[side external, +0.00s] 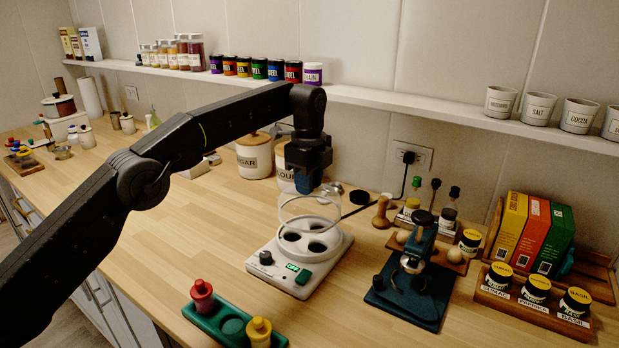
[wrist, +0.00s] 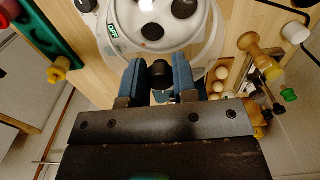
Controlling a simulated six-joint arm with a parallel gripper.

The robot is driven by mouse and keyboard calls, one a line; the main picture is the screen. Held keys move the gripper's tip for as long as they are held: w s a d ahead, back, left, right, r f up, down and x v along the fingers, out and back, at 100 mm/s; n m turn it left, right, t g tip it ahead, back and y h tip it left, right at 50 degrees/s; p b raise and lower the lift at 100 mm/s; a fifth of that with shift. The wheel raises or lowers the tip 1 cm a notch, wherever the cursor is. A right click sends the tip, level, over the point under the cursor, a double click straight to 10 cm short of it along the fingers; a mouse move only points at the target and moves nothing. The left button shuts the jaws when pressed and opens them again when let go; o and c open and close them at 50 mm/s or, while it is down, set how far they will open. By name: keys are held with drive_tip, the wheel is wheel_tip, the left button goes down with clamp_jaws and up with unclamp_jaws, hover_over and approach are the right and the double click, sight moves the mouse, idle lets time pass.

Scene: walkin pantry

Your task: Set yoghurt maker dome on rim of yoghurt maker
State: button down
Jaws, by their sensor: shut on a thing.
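The yoghurt maker (side external: 318,270) is a white unit on the counter with dark round wells in its top and a green display on its front. It also shows in the wrist view (wrist: 127,14). The clear yoghurt maker dome (side external: 284,208) hangs over it, its lower edge appearing above the maker's rim; I cannot tell whether any part touches. My gripper (side external: 311,186) is shut on the dome's dark knob, which shows between the blue fingers in the wrist view (wrist: 160,70). The dome's clear wall shows only faintly there.
A green tray with red and yellow pegs (side external: 231,326) stands in front. A teal device (side external: 415,275) and an egg holder (side external: 427,252) are to the right. A sugar canister (side external: 253,157) stands behind, below the wall shelf (side external: 400,103).

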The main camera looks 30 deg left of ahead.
drive_tip(key=shift+f, duration=2.5)
drive_tip(key=shift+f, duration=0.55)
drive_tip(key=shift+c, duration=1.7)
unclamp_jaws()
drive_tip(key=shift+r, duration=3.5)
